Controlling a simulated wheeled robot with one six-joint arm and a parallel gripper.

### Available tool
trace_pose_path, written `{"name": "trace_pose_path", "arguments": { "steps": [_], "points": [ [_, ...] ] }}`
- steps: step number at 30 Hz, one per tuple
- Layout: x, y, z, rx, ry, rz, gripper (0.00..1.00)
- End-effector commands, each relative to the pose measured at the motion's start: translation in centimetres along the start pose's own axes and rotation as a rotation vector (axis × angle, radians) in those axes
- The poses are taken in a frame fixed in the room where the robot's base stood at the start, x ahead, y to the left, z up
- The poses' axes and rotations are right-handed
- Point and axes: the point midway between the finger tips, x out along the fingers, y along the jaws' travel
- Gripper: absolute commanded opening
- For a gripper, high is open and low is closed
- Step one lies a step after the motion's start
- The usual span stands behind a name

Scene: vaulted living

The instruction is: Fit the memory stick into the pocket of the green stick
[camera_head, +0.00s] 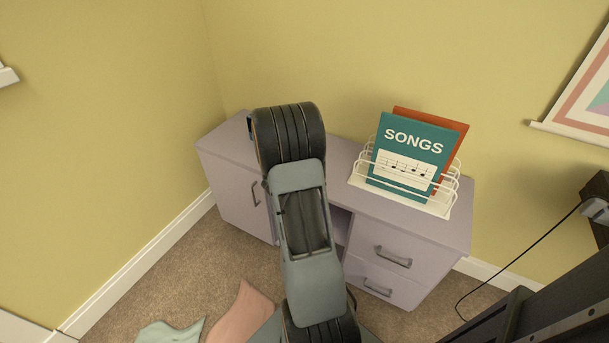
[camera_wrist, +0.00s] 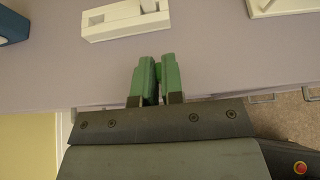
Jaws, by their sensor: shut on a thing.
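My gripper (camera_wrist: 158,77) shows in the wrist view, with two green bars side by side at its end. It is shut on a narrow thing between them, mostly hidden; I cannot tell whether this is the memory stick. A white block (camera_wrist: 100,34) with a shallow recess lies on the desk just beyond the fingertips, apart from them in the picture. I cannot make out a separate green stick or its pocket. In the head view my arm hides the gripper and the desk part behind it.
The lilac desk (camera_head: 225,150) stands against the yellow wall. A white wire rack (camera_head: 440,206) holds a teal songbook (camera_head: 392,135) and an orange book (camera_head: 452,128) at its right. A blue thing (camera_wrist: 12,27) is at the wrist view's upper left. Cloths (camera_head: 240,315) lie on the carpet.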

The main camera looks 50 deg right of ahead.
Motion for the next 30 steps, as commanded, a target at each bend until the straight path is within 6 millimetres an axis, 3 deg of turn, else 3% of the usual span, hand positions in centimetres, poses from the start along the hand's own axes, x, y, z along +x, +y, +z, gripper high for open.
{"name": "trace_pose_path", "arguments": {
  "steps": [2, 3, 10, 20, 30],
  "points": [
    [0.2, 0.0, -0.4, 0.000, 0.000, 0.000, 0.00],
    [0.1, 0.0, -0.2, 0.000, 0.000, 0.000, 0.12],
    [0.1, 0.0, -0.2, 0.000, 0.000, 0.000, 0.34],
    [-0.2, 0.0, 0.3, 0.000, 0.000, 0.000, 0.34],
    [-6.2, 0.1, 0.4, -0.002, -0.001, 0.004, 0.34]
  ]
}}
